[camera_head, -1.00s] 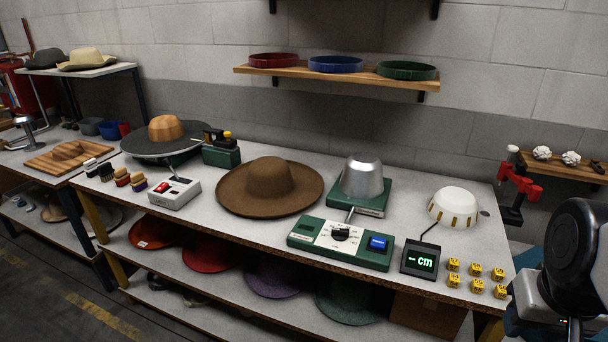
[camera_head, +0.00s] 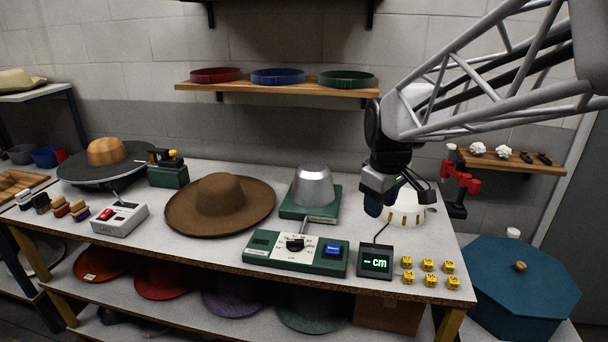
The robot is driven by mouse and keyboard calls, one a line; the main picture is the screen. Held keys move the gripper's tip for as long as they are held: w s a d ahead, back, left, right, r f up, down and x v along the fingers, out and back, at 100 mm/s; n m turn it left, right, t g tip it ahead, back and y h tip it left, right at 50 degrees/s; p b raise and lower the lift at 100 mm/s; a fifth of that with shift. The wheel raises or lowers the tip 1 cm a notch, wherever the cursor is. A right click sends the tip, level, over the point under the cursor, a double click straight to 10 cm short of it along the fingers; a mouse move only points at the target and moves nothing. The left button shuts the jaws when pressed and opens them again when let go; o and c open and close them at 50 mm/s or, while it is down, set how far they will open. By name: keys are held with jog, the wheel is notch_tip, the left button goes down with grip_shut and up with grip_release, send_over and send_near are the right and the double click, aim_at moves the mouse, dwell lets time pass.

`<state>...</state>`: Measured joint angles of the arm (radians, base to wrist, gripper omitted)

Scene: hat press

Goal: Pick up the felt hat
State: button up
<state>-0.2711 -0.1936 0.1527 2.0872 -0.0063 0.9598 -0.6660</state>
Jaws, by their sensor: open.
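The brown felt hat (camera_head: 222,204) lies brim down on the grey worktop, left of centre, with its crown up. Nothing covers it. My gripper (camera_head: 378,208) hangs at the end of my arm at the right, above the worktop in front of the white ribbed dome (camera_head: 406,206). It is well to the right of the hat, with the metal hat block between them. It is apart from the hat and open; its fingertips are small and dark in this view.
The metal block (camera_head: 313,186) on its green base and the green control box (camera_head: 295,252) stand right of the hat. A grey switch box (camera_head: 120,219) and a dark disc with a wooden block (camera_head: 107,152) stand left. Yellow cubes (camera_head: 428,265) lie front right. A shelf (camera_head: 290,88) hangs behind.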

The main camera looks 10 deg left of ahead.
jog(key=w+a+f+n, duration=0.3)
jog(key=w+a+n, duration=0.1)
jog(key=w+a, duration=0.55)
jog(key=n+g, duration=0.2)
jog(key=n, duration=0.9)
send_over(238, 227)
jog(key=f, duration=1.6)
jog(key=shift+w+d+f, duration=0.1)
jog(key=shift+w+d, duration=0.1)
jog(key=shift+d, duration=0.15)
jog(key=shift+a+f, duration=0.35)
jog(key=shift+a, duration=0.15)
jog(key=shift+f, duration=1.3)
jog(key=shift+s+f, duration=0.15)
jog(key=shift+f, duration=2.45)
